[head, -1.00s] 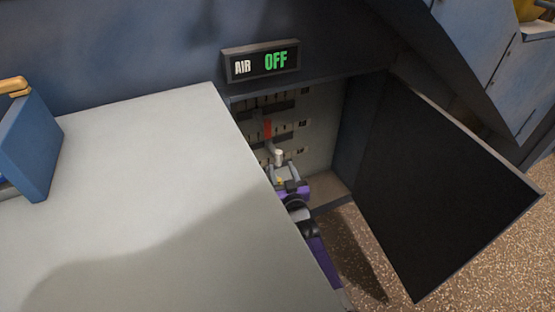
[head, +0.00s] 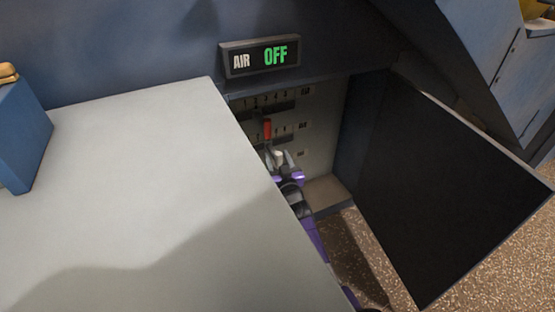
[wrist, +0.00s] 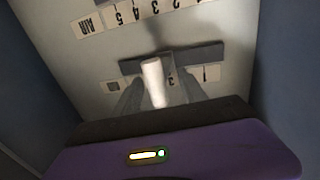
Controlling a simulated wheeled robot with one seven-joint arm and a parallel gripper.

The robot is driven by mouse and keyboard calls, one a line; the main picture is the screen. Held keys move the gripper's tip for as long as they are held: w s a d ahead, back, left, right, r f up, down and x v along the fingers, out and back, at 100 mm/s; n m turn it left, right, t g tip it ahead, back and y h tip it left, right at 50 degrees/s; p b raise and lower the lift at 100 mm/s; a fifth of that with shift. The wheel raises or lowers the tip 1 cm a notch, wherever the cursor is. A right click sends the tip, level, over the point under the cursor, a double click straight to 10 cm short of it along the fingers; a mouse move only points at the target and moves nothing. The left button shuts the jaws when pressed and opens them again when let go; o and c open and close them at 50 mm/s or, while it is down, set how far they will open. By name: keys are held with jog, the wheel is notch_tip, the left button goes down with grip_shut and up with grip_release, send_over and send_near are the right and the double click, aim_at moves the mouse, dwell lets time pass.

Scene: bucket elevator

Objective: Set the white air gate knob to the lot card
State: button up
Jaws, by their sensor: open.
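The white knob (head: 279,156) is a short pale lever low on the scale panel inside the open cabinet. In the wrist view the white knob (wrist: 154,82) stands in front of a dark slot, between the spread fingers of my gripper (wrist: 158,92). My gripper is open; I cannot tell whether a finger touches the knob. In the head view my gripper (head: 279,163) reaches into the cabinet and partly hides the lowest scale. No lot card is readable.
A red lever (head: 267,128) sits just above the white knob. The display (head: 262,58) above the cabinet reads AIR OFF. The open black door (head: 450,190) stands to the right and a pale tabletop (head: 140,190) to the left. Cabinet walls flank my gripper closely.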

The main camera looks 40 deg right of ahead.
grip_shut()
jog(key=shift+d, duration=0.1)
dwell(1.2)
